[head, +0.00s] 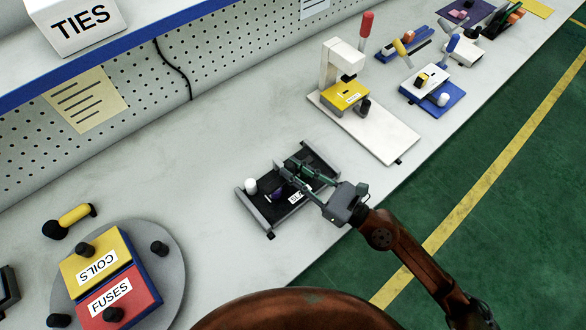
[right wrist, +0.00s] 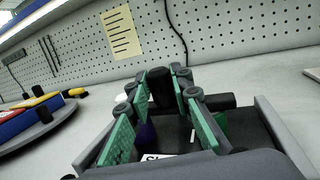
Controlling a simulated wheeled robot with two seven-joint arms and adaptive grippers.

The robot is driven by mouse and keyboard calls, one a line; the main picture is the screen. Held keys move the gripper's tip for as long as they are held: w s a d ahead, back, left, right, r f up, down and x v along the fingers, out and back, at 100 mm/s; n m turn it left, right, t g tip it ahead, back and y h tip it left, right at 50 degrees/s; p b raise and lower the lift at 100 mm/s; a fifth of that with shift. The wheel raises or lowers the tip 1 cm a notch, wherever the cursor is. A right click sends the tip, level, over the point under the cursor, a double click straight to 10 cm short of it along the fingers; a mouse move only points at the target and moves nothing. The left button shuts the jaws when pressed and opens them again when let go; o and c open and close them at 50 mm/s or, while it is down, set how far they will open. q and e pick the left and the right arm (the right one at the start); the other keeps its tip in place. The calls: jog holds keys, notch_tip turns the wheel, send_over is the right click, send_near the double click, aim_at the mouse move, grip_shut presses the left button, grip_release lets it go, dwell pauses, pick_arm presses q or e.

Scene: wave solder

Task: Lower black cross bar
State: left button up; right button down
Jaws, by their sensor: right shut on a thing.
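A small fixture (head: 262,217) with a black bed and grey side rails lies on the bench at the centre of the head view; its grey rail also shows in the right wrist view (right wrist: 284,136). The black cross bar (right wrist: 222,102) runs across it behind my fingers, with a black upright knob (right wrist: 160,88) at its middle. My right gripper (head: 287,171) reaches over the fixture from the right. Its green-padded fingers are shut on the knob, which stands between them. A purple piece (right wrist: 147,132) and a green piece (right wrist: 221,120) sit in the fixture, partly hidden by the fingers. My left gripper is not in view.
A white knob (head: 250,185) stands at the fixture's left end. A white press (head: 385,135) with a red handle stands behind to the right. A round grey turntable (head: 172,270) carries yellow and red bins at lower left. The bench between them is clear.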

jog(key=shift+s+f, duration=0.1)
jog(key=shift+f, duration=0.05)
jog(key=c, duration=1.7)
grip_release()
jog(key=shift+d, duration=0.1)
jog(key=shift+s+d, duration=0.2)
jog(key=shift+s, duration=0.05)
jog(key=v, duration=1.1)
jog(key=shift+d, duration=0.15)
